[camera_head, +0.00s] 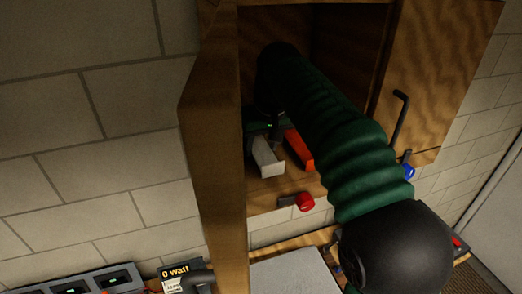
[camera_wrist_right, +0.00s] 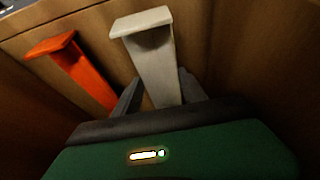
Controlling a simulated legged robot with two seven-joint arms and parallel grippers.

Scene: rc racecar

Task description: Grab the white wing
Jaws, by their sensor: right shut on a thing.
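The white wing (camera_head: 265,158) is inside the wooden cabinet (camera_head: 212,150), on its floor near the left side. It also shows in the right wrist view (camera_wrist_right: 151,62), between the two dark fingers. My right gripper (camera_head: 270,128) reaches into the cabinet and is partly hidden by my green arm. In the right wrist view, my right gripper (camera_wrist_right: 158,98) is shut on the white wing near its closer end. An orange-red wing (camera_head: 299,149) lies beside the white one, to its right in the head view and to its left in the wrist view (camera_wrist_right: 72,70). My left gripper is not in view.
The cabinet's right door (camera_head: 440,75) stands open with a black handle. A red knob (camera_head: 304,201) and a blue knob (camera_head: 407,171) are near the cabinet's front. Below are a pale panel (camera_head: 295,274) and dark boxes with displays, one reading "0 Watt" (camera_head: 178,271).

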